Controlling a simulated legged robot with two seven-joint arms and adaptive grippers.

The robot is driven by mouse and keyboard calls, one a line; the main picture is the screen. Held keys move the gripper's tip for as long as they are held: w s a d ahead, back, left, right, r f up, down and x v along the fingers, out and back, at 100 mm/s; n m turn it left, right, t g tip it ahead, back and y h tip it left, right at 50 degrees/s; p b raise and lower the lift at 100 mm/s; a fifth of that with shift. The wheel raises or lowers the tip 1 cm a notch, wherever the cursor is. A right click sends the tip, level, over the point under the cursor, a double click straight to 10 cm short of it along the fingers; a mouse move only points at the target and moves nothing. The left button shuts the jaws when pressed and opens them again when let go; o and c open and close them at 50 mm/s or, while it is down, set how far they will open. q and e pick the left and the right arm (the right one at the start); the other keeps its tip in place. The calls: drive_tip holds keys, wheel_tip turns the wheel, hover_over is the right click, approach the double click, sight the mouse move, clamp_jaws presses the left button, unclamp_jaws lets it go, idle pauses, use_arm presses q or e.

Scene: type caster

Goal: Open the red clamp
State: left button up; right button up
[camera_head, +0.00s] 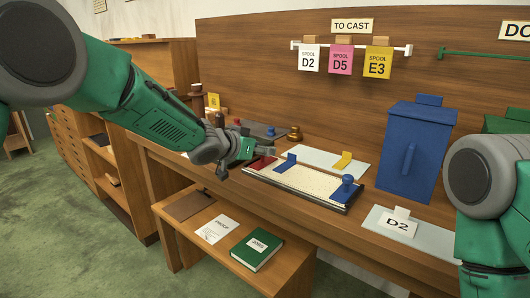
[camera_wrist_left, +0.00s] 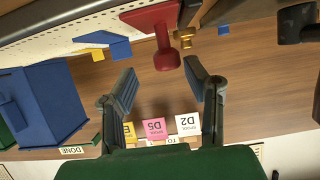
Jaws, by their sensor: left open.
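The red clamp (camera_head: 259,164) sits at the left end of a long pale bed with a dotted surface (camera_head: 303,183); my left gripper partly hides it in the head view. In the left wrist view the red clamp (camera_wrist_left: 152,18) shows a flat plate and a stem ending in a round knob. My left gripper (camera_head: 246,151) is open at the clamp. In the wrist view its two fingers (camera_wrist_left: 160,68) are spread apart, with the knob between and just beyond their tips. I cannot tell whether a finger touches it. My right gripper is out of view.
A brass knob (camera_head: 295,133) is behind. A green book (camera_head: 257,249) is on the lower shelf.

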use_arm(q)
drive_tip(key=shift+w+d+f, duration=0.3)
drive_tip(key=shift+w+d, duration=0.15)
drive_tip(key=shift+d, duration=0.05)
drive_tip(key=shift+w+d+f, duration=0.1)
drive_tip(key=shift+w+d, duration=0.05)
drive_tip(key=shift+w, duration=0.15)
drive_tip(key=shift+w+a+f, duration=0.1)
drive_tip(key=shift+w+a, duration=0.05)
drive_tip(key=shift+a, duration=0.1)
drive_tip(key=shift+w+a, duration=0.1)
drive_tip(key=shift+a, duration=0.7)
drive_tip(key=shift+d, duration=0.3)
drive_tip(key=c, duration=0.7)
drive_tip(key=shift+d, duration=0.45)
clamp_jaws()
